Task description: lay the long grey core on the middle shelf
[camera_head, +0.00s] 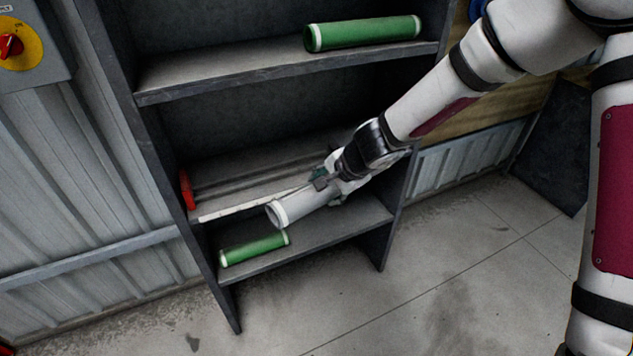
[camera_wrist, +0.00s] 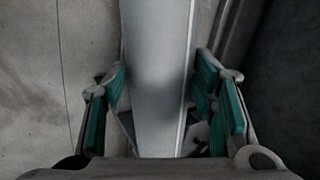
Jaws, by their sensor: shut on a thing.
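The long grey core (camera_head: 300,206) is a pale grey tube with a white rim at its left end. My gripper (camera_head: 328,182) is shut on it near the right side of the shelf unit. In the wrist view the core (camera_wrist: 158,60) runs lengthwise between the teal pads of my gripper (camera_wrist: 160,100). The core's left end hangs in front of the middle shelf (camera_head: 240,190), tilted down to the left, above the bottom shelf. Its far end is hidden behind my gripper. I cannot tell whether it touches the shelf edge.
A long green core (camera_head: 362,33) lies on the top shelf (camera_head: 210,75). A shorter green core (camera_head: 254,248) lies on the bottom shelf (camera_head: 330,232). A red piece (camera_head: 186,189) stands at the middle shelf's left end, and a white strip (camera_head: 240,207) runs along its front.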

